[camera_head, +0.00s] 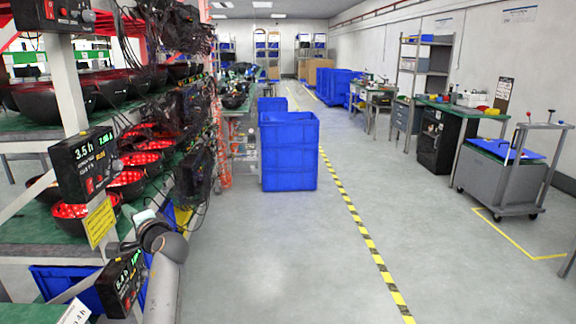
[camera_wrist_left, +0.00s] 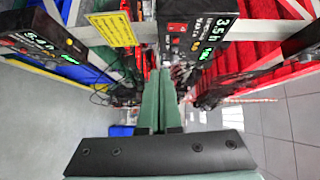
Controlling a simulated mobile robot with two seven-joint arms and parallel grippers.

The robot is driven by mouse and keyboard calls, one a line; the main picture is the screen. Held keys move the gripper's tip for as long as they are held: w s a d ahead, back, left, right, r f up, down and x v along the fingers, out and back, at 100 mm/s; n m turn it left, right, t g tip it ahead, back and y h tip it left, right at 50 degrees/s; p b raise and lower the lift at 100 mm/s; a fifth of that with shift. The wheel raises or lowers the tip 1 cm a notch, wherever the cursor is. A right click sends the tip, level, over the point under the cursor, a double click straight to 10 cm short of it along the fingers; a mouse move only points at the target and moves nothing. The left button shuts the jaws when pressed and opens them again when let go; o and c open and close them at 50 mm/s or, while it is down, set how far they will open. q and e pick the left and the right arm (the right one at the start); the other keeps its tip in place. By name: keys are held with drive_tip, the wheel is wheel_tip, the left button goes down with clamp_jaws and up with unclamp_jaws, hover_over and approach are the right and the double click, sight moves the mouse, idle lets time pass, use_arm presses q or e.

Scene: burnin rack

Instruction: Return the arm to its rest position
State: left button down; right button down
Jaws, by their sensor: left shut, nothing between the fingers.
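My left arm (camera_head: 165,285) rises from the bottom edge of the head view, left of the middle, beside the front of the rack. Its wrist end is small and partly hidden among the rack's parts. In the left wrist view, the two green fingers of my left gripper (camera_wrist_left: 159,78) lie side by side, shut and empty. They point toward the rack, between timer boxes reading 3.5 h (camera_wrist_left: 197,32) and 5.4 h (camera_wrist_left: 40,40). My right gripper is in neither view.
The rack (camera_head: 68,95) fills the left side, with black bowls glowing red inside, timer boxes (camera_head: 85,163) and hanging cables (camera_head: 190,110). Blue crates (camera_head: 289,150) stand ahead. The grey aisle floor (camera_head: 270,260) is clear; a cart (camera_head: 500,180) stands at right.

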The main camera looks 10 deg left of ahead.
use_arm(q)
drive_tip(key=s+d+f+t+h, duration=0.1)
drive_tip(key=s+d+f+h, duration=0.3)
drive_tip(key=f, duration=0.5)
drive_tip(key=s+d+f+t+h+p, duration=0.1)
drive_tip(key=s+d+f+h, duration=0.2)
drive_tip(key=d+f, duration=0.45)
drive_tip(key=s+d+f+h, duration=0.3)
drive_tip(key=s+f, duration=0.1)
drive_tip(key=f, duration=0.6)
drive_tip(key=s+d+f+n+g+h, duration=0.1)
drive_tip(key=s+d+f+n+h, duration=0.1)
drive_tip(key=s+d+f, duration=0.3)
drive_tip(key=s+d+f+n+g+h, duration=0.1)
drive_tip(key=s+d+f+h, duration=0.4)
drive_tip(key=s+d, duration=0.5)
drive_tip(key=s+n, duration=0.1)
drive_tip(key=s, duration=0.6)
drive_tip(key=shift+s+d+p, duration=0.15)
drive_tip(key=shift+d+p, duration=0.2)
drive_tip(key=shift+p, duration=0.05)
